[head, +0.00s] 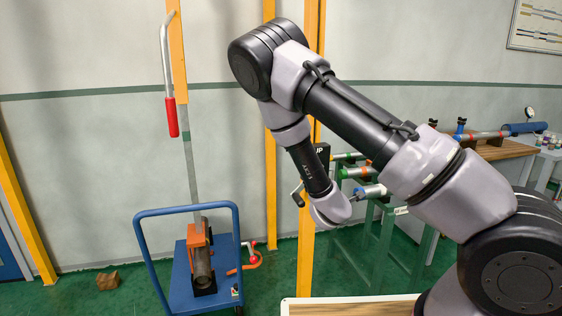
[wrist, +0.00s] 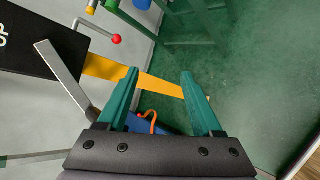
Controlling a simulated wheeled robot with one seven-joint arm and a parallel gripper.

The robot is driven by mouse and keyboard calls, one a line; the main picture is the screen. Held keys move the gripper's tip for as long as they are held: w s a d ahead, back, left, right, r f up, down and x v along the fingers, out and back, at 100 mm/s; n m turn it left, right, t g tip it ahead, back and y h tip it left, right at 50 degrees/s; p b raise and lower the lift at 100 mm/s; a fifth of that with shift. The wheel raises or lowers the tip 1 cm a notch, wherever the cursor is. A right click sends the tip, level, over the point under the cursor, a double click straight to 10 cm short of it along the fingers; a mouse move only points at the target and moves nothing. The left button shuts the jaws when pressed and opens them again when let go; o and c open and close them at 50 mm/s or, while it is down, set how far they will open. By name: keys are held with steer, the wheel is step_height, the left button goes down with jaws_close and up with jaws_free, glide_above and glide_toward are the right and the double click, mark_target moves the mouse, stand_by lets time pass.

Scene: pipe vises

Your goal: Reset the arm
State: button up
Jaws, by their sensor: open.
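My gripper (wrist: 160,75) shows in the wrist view as two teal fingers, spread apart with nothing between them. A yellow post and green floor lie beyond the gap. In the head view my arm reaches up, bends at the top left and comes down to a pale wrist in front of the green rack. I cannot make out the fingers there.
A black box marked "UP" (wrist: 35,40) with a grey lever (wrist: 68,78) is close left of the fingers. A blue trolley (head: 187,211) carries an orange vise (head: 198,237) with a pipe. A green rack (head: 385,235) stands behind my arm. Yellow posts (head: 271,160) rise nearby.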

steer(key=s+r+m+g+y, duration=0.25)
steer(key=r+m, duration=0.55)
steer(key=r, duration=0.4)
steer(key=s+r+m+g+y, duration=0.2)
steer(key=s+r+m+y, duration=0.2)
steer(key=r+m, duration=0.6)
steer(key=s+d+r+m, duration=0.2)
steer(key=s+r+m, duration=0.1)
steer(key=s+r, duration=0.5)
steer(key=s+d+r+m+t, duration=0.1)
steer(key=s+d+r+m, duration=0.2)
steer(key=s+r, duration=0.6)
steer(key=shift+s+d+r+m, duration=0.15)
steer(key=shift+s+r+m, duration=0.25)
steer(key=shift+s, duration=0.6)
steer(key=shift+f, duration=0.1)
